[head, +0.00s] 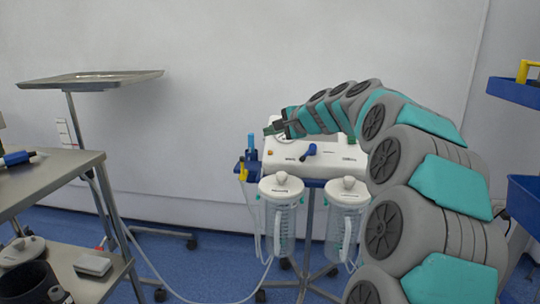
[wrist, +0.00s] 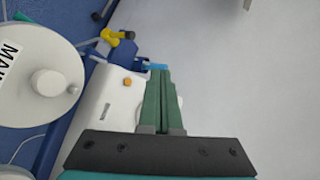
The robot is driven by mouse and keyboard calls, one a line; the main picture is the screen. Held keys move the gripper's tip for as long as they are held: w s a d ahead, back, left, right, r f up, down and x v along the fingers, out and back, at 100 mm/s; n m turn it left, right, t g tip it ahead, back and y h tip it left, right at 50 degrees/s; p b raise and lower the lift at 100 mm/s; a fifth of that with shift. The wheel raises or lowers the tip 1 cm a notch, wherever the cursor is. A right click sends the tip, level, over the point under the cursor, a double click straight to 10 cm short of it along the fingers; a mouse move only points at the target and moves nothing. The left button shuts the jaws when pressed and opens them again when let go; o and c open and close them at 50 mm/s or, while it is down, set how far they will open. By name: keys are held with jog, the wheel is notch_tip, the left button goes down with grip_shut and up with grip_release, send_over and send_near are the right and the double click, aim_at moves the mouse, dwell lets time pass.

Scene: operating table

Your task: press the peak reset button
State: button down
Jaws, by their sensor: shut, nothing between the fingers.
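The white device (head: 285,160) stands on a wheeled stand, with a blue knob (head: 311,150) on its front. In the wrist view, the white device (wrist: 112,115) carries a small orange button (wrist: 127,82), left of my fingers. I cannot read a label for the peak reset button. My gripper (head: 270,128) is above the left part of the device in the head view. In the wrist view my gripper (wrist: 160,70) has its green fingers shut together and empty. The fingers hide part of the device, and I cannot tell whether they touch it.
Two clear canisters (head: 281,224) (head: 346,228) hang below the device. A white lid (wrist: 45,85) fills the wrist view's left. A blue-capped bottle (head: 251,146) and yellow fitting (head: 242,171) are left of the device. A steel table (head: 50,180) and blue trays (head: 518,95) flank it.

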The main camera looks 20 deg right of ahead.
aim_at(270, 152)
jog(key=shift+w+d+f+b, duration=0.4)
jog(key=shift+w+f+b, duration=0.2)
jog(key=shift+f, duration=0.45)
jog(key=shift+w+d+f+b, duration=0.5)
jog(key=shift+w+f, duration=0.15)
jog(key=shift+f, duration=0.35)
jog(key=shift+w+d+f+b, duration=0.35)
jog(key=shift+w+f+b, duration=0.25)
jog(key=shift+f, duration=0.45)
jog(key=shift+w+f, duration=0.1)
jog(key=shift+f, duration=0.05)
jog(key=shift+w+d+f, duration=0.1)
jog(key=shift+f, duration=0.1)
jog(key=shift+w+d+f, duration=0.15)
jog(key=shift+f, duration=0.15)
dwell(0.6)
jog(key=shift+s+a+r+p, duration=0.3)
jog(key=shift+s+r+p, duration=0.05)
jog(key=shift+r+p, duration=0.3)
